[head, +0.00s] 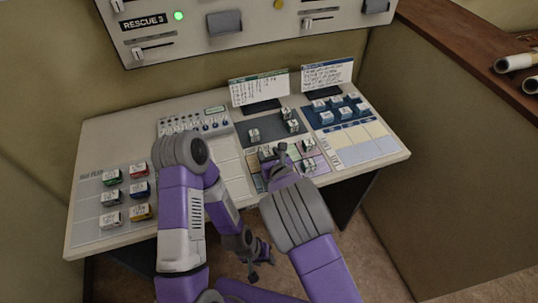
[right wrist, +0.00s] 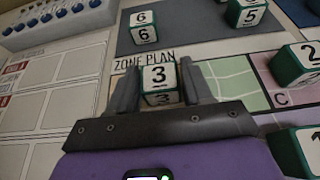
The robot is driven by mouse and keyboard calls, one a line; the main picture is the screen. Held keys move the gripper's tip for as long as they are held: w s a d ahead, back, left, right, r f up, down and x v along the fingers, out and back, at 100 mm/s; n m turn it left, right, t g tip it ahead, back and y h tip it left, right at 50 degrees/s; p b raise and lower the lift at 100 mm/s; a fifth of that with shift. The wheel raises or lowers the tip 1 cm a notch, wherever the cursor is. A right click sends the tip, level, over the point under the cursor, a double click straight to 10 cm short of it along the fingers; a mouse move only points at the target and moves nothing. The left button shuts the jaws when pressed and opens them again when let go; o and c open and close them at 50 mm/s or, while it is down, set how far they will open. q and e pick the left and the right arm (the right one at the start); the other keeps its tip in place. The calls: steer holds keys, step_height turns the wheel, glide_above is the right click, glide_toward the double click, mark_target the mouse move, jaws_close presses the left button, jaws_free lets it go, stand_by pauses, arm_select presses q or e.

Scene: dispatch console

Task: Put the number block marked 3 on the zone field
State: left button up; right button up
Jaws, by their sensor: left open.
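The block marked 3 (right wrist: 159,78), white with green edges, is between the fingers of my right gripper (right wrist: 160,88). The fingers lie against its two sides, and the gripper looks shut on it. It is at the top left of the zone plan (right wrist: 225,75), just below the printed title. I cannot tell whether it rests on the board or is slightly above it. In the head view, my right gripper (head: 273,160) is over the zone plan, and the block (head: 266,152) is partly hidden. My left gripper (head: 255,262) is open and empty, low in front of the desk.
Blocks 6 (right wrist: 143,27) and 5 (right wrist: 247,13) stand on the dark strip behind. Block 2 (right wrist: 296,65) and block 1 (right wrist: 298,150) are to the right, near pink field C. Coloured blocks (head: 111,197) stand at the desk's left. My left arm crosses above the desk's front edge.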

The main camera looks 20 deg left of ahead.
steer(key=o, duration=0.3)
steer(key=shift+r, duration=0.2)
steer(key=p+v, duration=0.1)
steer(key=v, duration=1.1)
steer(key=shift+f, duration=0.15)
